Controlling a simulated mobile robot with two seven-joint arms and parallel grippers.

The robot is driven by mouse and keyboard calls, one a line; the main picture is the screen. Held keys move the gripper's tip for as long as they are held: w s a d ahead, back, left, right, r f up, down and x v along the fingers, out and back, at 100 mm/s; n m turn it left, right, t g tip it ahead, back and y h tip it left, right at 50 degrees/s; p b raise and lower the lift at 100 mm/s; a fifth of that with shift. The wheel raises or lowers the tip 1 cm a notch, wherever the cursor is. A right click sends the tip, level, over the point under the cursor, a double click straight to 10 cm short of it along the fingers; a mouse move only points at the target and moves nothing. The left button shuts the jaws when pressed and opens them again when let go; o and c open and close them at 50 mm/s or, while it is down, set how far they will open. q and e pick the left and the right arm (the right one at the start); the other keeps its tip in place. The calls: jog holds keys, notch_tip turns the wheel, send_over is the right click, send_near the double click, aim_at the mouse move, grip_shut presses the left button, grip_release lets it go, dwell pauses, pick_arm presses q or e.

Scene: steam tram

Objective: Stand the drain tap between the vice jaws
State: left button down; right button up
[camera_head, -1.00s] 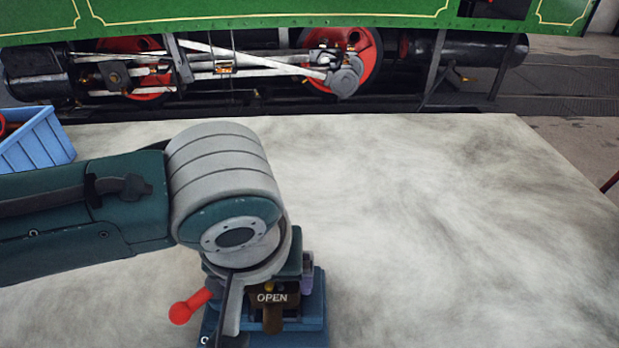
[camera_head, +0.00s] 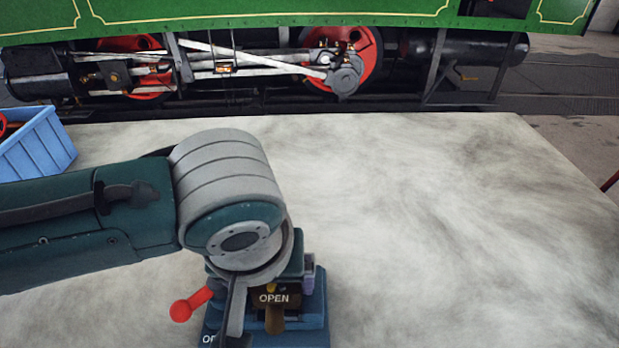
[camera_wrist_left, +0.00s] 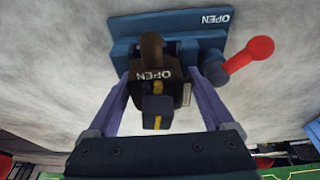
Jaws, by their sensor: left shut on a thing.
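The drain tap (camera_head: 274,297) is a dark brown block with an OPEN label, a yellow strip and a brown rounded end; it shows in the left wrist view (camera_wrist_left: 150,88). My left gripper (camera_wrist_left: 158,86) is shut on it, with purple fingers on both sides. In the head view my left arm hides most of this gripper. The blue vice (camera_head: 313,338) has a red-knobbed lever and stands under the gripper; it shows behind the tap in the left wrist view (camera_wrist_left: 205,36). The tap's brown end lies over the jaws' middle. I cannot tell whether it touches them. My right gripper is not in view.
The vice's red lever (camera_head: 190,304) sticks out left. A blue crate (camera_head: 40,145) with something red in it stands at the table's left. The pale table top (camera_head: 440,220) is clear to the right. A green steam tram (camera_head: 300,20) stands behind.

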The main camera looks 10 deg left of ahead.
pick_arm(q)
jog(key=shift+s+a+f, duration=0.1)
jog(key=shift+a+f, duration=0.1)
jog(key=shift+f, duration=0.2)
jog(key=shift+s+a+f, duration=0.1)
jog(key=shift+a+f, duration=0.05)
jog(key=shift+f, duration=0.25)
grip_release()
jog(key=shift+f, duration=0.1)
dwell(0.4)
jog(key=shift+w+d+r+p, duration=0.1)
jog(key=shift+d+r+p, duration=0.05)
jog(key=shift+r+p, duration=0.8)
notch_tip(320, 180, up, 6)
jog(key=p, duration=0.6)
jog(key=shift+d, duration=0.15)
jog(key=shift+w, duration=0.1)
